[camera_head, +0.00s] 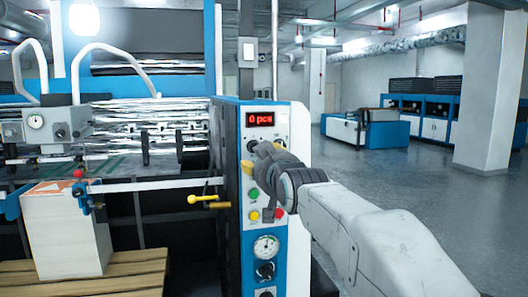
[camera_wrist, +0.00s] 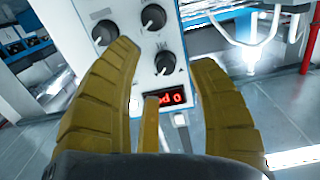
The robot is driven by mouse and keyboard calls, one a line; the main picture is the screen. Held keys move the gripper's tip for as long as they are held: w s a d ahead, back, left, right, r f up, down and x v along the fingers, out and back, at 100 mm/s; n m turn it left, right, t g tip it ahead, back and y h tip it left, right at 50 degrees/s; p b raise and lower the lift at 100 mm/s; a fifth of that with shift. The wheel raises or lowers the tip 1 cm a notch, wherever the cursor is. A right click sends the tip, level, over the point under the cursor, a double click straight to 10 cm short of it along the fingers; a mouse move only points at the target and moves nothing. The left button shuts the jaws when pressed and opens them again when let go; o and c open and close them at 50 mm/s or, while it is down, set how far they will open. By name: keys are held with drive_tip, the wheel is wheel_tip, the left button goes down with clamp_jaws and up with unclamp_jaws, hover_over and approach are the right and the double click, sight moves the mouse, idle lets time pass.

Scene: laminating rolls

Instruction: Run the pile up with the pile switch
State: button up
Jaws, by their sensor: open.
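The pile (camera_head: 65,235) is a tall white stack at the left in the head view, with an orange-marked top. The control panel (camera_head: 264,225) is blue and white with a red "0 pcs" display (camera_head: 260,119). It carries green (camera_head: 253,194), yellow (camera_head: 254,215) and red (camera_head: 278,212) buttons. My gripper (camera_head: 262,160) is in front of the panel, below the display, and hides part of it. In the wrist view my open gripper (camera_wrist: 165,58) shows its fingers spread, with a black knob (camera_wrist: 165,62) seen between them. I cannot tell which control is the pile switch.
The pile stands on a wooden pallet (camera_head: 120,280). A yellow-tipped lever (camera_head: 203,199) sticks out left of the panel. A gauge (camera_head: 265,247) and a lower black knob (camera_head: 265,270) are below the buttons. Open floor (camera_head: 400,220) lies to the right.

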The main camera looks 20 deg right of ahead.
drive_tip(key=shift+t, duration=0.5)
drive_tip(key=shift+w+r+p, duration=0.3)
drive_tip(key=shift+w+p, duration=0.2)
drive_tip(key=shift+w, duration=0.75)
drive_tip(key=shift+w+r+p, duration=0.35)
drive_tip(key=shift+w+p, duration=0.1)
drive_tip(key=shift+w, duration=0.8)
drive_tip(key=shift+w+r+p, duration=0.3)
drive_tip(key=shift+w+p, duration=0.2)
drive_tip(key=shift+w, duration=0.75)
clamp_jaws()
